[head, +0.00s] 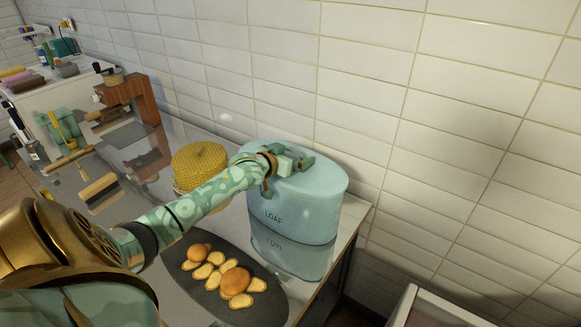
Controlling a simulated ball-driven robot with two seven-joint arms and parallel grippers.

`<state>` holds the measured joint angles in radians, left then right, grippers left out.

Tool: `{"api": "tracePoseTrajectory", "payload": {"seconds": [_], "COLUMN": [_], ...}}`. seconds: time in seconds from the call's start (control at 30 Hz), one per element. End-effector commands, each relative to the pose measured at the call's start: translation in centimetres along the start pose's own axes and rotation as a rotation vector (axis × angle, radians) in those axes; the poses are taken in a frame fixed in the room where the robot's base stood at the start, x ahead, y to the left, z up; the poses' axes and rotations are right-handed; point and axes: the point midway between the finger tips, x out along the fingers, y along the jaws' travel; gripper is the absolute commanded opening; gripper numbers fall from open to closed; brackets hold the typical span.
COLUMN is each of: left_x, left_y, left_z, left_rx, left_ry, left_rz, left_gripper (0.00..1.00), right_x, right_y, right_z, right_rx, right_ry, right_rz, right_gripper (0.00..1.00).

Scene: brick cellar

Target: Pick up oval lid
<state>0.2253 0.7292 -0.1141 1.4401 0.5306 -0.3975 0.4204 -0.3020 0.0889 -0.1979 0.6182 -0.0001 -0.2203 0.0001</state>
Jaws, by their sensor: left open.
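The pale blue oval lid (326,179) lies on top of a matching oval bin (295,222) marked "LOAF", at the right end of the counter by the tiled wall. My left gripper (288,172) is at the left part of the lid, its fingers spread and open, low over the top surface. I cannot tell whether the fingers touch the lid. The gripper covers part of the lid, and any handle there is hard to make out. My right gripper is not in view.
A dark oval board (262,302) with bread rolls and slices lies in front of the bin. A yellow woven round item (198,162) stands behind my left forearm. A wooden grinder (127,96) and brushes are at left. The counter ends just right of the bin.

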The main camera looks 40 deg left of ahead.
Motion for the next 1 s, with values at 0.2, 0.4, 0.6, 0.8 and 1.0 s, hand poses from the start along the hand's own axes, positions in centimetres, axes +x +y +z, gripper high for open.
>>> {"api": "tracePoseTrajectory", "payload": {"seconds": [0.2,0.4,0.6,0.8,1.0], "left_x": [-0.1,-0.1,-0.2,-0.8,-3.3], "left_y": [0.0,0.0,-0.1,-0.1,2.2], "left_z": [0.0,-0.1,-0.3,-2.6,-5.8], "left_rx": [0.0,0.0,0.0,-0.001,-0.002], "left_ry": [-0.001,0.0,0.0,0.004,0.004], "left_rz": [0.0,0.0,-0.001,-0.001,0.002], "left_gripper": [0.67,0.53,0.53,0.53,0.53], "right_x": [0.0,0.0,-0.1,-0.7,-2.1], "right_y": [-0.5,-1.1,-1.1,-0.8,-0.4], "right_z": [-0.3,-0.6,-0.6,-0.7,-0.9], "right_rx": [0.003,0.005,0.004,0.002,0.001], "right_ry": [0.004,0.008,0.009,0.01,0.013], "right_rz": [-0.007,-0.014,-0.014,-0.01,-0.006], "right_gripper": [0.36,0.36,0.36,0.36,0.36]}}
